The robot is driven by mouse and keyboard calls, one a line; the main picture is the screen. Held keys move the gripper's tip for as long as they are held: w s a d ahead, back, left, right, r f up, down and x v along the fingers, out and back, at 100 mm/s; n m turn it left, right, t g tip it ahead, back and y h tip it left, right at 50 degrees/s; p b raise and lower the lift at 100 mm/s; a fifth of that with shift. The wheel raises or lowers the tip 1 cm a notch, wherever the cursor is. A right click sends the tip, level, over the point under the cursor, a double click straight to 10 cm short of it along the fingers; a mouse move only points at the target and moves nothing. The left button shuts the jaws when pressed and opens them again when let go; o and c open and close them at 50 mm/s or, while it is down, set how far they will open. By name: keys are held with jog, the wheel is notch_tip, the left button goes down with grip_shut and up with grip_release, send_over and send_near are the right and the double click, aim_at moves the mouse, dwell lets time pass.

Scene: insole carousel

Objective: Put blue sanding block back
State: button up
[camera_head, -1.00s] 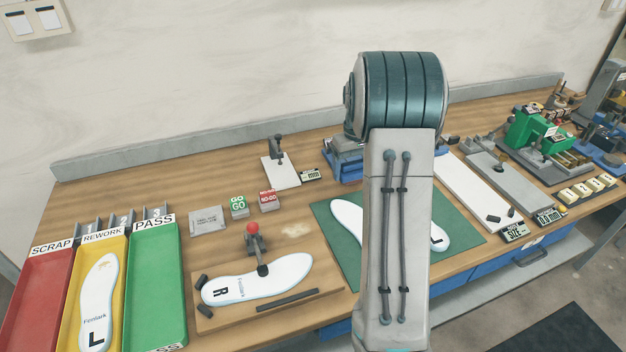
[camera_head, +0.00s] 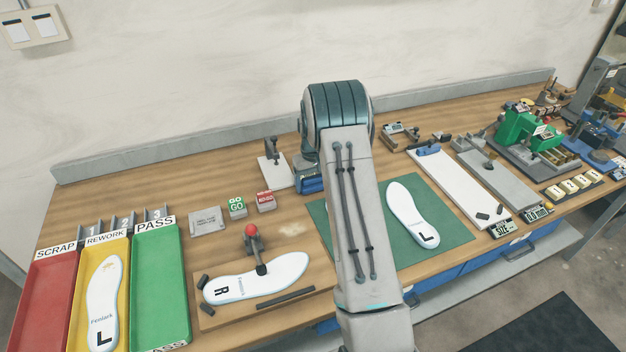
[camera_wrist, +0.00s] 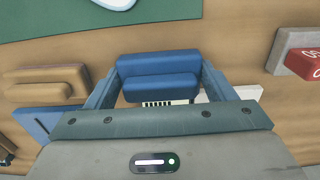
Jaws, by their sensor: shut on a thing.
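The blue sanding block (camera_wrist: 158,66) is between the two fingers of my gripper (camera_wrist: 158,88) in the wrist view. The fingers are shut on its two ends. A white and black-striped item shows partly beneath it. In the head view my arm hides most of the gripper, and a blue piece (camera_head: 311,183), apparently the held block, shows at the arm's left edge. In the wrist view a tan block (camera_wrist: 45,82) lies to the left of the gripper, with a flat blue piece (camera_wrist: 42,122) by it. I cannot tell whether the held block touches anything below.
The red NO-GO block (camera_head: 265,201) and green GO block (camera_head: 237,207) stand left of the gripper. A clamp on a white plate (camera_head: 277,172) is close by. Scrap, rework and pass trays stand left.

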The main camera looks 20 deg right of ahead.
jog(key=shift+f, duration=0.35)
jog(key=o, duration=1)
jog(key=shift+o, duration=0.2)
notch_tip(320, 180, up, 12)
jog(key=shift+s+f+b, duration=0.1)
jog(key=shift+b, duration=0.95)
jog(key=s+a+r+t, duration=0.1)
jog(key=s+a+r, duration=0.35)
jog(key=s, duration=0.35)
jog(key=s+a+r, duration=0.3)
jog(key=s+r, duration=0.2)
jog(key=s, duration=0.3)
jog(key=s+a+r+t, duration=0.1)
jog(key=s+a+r, duration=0.25)
jog(key=s, duration=0.45)
jog(key=s+a+f+t, duration=0.1)
jog(key=s+a+f, duration=0.1)
jog(key=s, duration=0.9)
jog(key=shift+s, duration=0.3)
jog(key=shift+f, duration=0.1)
